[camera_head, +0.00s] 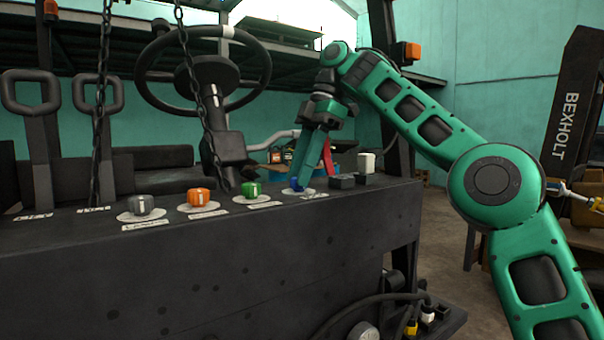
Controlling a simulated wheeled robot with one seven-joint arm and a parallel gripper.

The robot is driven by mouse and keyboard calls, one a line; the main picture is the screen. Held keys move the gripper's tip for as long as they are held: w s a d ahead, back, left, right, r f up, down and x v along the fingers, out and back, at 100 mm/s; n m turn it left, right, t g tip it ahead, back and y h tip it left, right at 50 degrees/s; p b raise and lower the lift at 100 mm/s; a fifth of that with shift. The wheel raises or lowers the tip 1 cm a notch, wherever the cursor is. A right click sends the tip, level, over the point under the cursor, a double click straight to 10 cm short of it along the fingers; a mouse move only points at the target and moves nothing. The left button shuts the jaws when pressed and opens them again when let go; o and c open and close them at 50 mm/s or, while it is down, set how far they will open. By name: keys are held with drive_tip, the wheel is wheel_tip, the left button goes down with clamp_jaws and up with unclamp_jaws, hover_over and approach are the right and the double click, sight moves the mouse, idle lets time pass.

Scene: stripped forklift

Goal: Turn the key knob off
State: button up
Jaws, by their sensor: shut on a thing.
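A row of round knobs on pale discs runs along the dark console top (240,250): a grey knob (141,204), an orange knob (198,197), a green knob (250,189) and a blue knob (296,186). Small label plates lie by them, but their words are too small to read, so I cannot tell from them which is the key knob. My gripper (300,181) points down at the blue knob, the rightmost of the row, and is shut on it. The fingers hide part of that knob.
A black steering wheel (262,66) and column stand behind the knobs. Two chains hang in front. Two loop-handled levers are at left. Black switches (342,181) and a white block (366,162) sit right of my gripper. Dark posts rise at right.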

drive_tip(key=shift+w+d, duration=0.1)
drive_tip(key=shift+w, duration=0.15)
drive_tip(key=o, duration=1)
drive_tip(key=shift+w+f, duration=0.15)
drive_tip(key=shift+w, duration=0.05)
drive_tip(key=shift+s, duration=0.2)
